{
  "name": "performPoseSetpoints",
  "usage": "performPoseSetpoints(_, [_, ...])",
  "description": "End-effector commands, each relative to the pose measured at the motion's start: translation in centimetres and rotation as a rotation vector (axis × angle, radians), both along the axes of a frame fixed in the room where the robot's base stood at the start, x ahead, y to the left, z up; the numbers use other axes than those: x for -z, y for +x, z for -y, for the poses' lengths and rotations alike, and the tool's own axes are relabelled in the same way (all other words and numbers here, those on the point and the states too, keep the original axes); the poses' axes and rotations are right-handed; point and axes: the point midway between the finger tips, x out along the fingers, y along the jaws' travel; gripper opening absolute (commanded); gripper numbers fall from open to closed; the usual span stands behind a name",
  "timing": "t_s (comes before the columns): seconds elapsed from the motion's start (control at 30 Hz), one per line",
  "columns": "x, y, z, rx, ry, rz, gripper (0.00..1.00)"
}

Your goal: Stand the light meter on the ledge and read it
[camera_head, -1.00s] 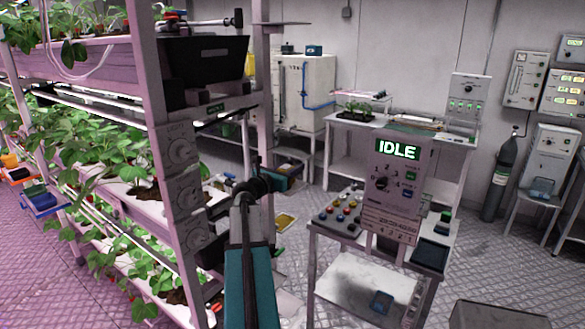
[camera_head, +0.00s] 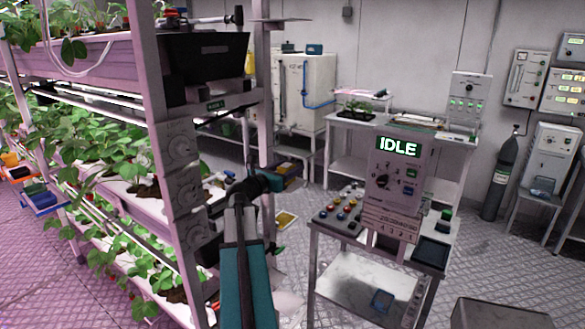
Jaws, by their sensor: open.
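My arm rises from the bottom middle, and its dark wrist ends in my gripper (camera_head: 284,181), beside the right post of the plant rack (camera_head: 158,150). The gripper is small and partly hidden by the wrist; it is open. A small yellow and dark thing (camera_head: 288,168) shows just beyond it; I cannot tell what it is or whether the gripper touches it. I cannot pick out the light meter for certain. I cannot tell which surface is the ledge.
A console cart (camera_head: 398,178) showing "IDLE" stands right of my arm, with buttons and a lower shelf. Behind are a white cabinet (camera_head: 305,90) and a bench (camera_head: 350,122). A gas cylinder (camera_head: 497,188) stands at right. The floor between is partly clear.

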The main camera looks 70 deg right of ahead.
Motion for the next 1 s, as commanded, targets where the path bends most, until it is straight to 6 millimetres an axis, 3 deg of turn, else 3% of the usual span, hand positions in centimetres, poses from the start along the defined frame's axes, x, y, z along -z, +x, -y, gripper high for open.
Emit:
performPoseSetpoints(0.6, [-0.1,2.1,-8.3,-0.002,-0.001,0.001,0.51])
performPoseSetpoints(1.0, [-0.2,2.4,-9.2,0.0,0.0,0.0,0.51])
